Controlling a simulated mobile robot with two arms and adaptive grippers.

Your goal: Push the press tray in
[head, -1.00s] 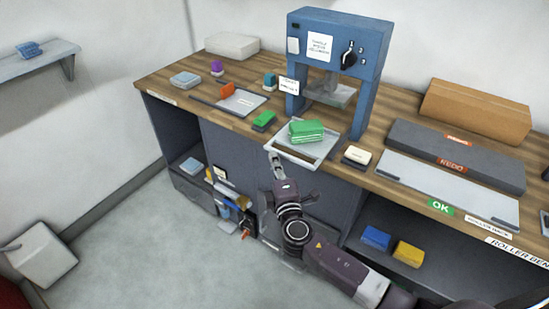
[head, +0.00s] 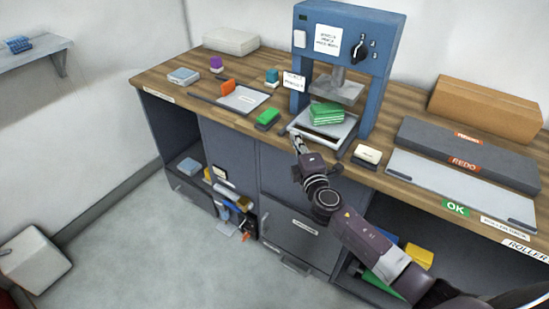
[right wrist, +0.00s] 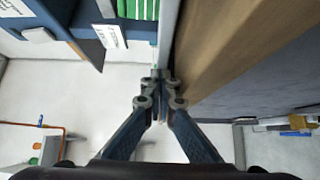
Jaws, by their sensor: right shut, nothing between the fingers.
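The press tray (head: 345,131), light grey with a raised front rim, sits on the bench at the foot of the blue press (head: 300,65). A green stack (head: 326,113) rests on it, partly under the press plate (head: 338,90). The tray's front part sticks out towards the bench edge. My right gripper (head: 298,142) is shut and empty, its tips at the tray's front rim; I cannot tell whether they touch. In the right wrist view the shut fingertips (right wrist: 161,74) meet the end of a light grey strip (right wrist: 168,38). My left gripper is not in view.
A green block (head: 268,118) lies left of the tray, and a cream block (head: 367,154) lies to its right. The OK tray (head: 440,182) and the grey REDO slab (head: 470,155) fill the right.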

